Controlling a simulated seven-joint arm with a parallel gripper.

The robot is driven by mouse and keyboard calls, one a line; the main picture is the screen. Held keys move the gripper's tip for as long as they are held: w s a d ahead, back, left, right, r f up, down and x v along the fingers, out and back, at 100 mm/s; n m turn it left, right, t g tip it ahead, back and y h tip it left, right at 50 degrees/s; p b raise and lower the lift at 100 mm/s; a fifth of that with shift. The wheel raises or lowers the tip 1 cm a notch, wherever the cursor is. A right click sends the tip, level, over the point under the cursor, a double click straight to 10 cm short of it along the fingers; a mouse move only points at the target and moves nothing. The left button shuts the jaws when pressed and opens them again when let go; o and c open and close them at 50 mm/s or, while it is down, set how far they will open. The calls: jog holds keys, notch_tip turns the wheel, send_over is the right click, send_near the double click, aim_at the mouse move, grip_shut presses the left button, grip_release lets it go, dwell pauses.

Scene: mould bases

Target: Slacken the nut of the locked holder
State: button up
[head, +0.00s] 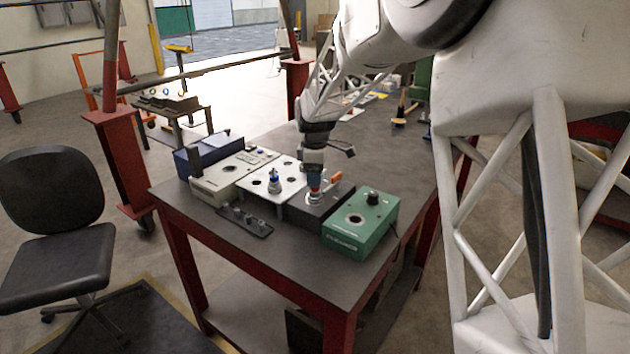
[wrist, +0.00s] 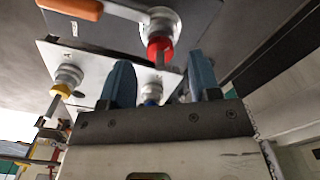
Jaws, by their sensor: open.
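A holder with a red nut (wrist: 160,48) and a pale round flange (wrist: 158,20) stands in the dark block (wrist: 205,14). The red nut also shows in the head view (head: 316,188), low under my gripper (head: 315,180). An orange lever (wrist: 72,8) reaches out beside this holder. My gripper's blue fingers (wrist: 160,62) are open, one on each side of the nut's line. I cannot tell if the tips are level with the nut. They do not appear to be closed on anything. In the head view the gripper hides much of the holder.
A white plate (head: 256,168) beside the block carries a blue-ringed holder (head: 273,180). The wrist view also shows a yellow-ringed holder (wrist: 64,86). A green box (head: 362,224) stands close on the right, and a beige unit (head: 215,190) at left.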

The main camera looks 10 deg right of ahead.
jog(key=shift+r, duration=2.7)
jog(key=shift+s+r, duration=0.25)
jog(key=shift+s, duration=0.2)
jog(key=s+d+r+m+t, duration=0.1)
jog(key=s+d+r+m, duration=0.2)
jog(key=s, duration=0.9)
jog(key=s+r+m, duration=0.3)
jog(key=s+m, duration=0.2)
jog(key=s, duration=0.7)
jog(key=s+f+m, duration=0.2)
jog(key=s+m, duration=0.1)
jog(key=s, duration=0.7)
jog(key=s+d+f+m+t, duration=0.1)
jog(key=s+m, duration=0.3)
jog(key=s, duration=0.7)
jog(key=shift+s+d+f+t, duration=0.15)
jog(key=shift+d+f+t, duration=0.15)
jog(key=shift+f, duration=0.4)
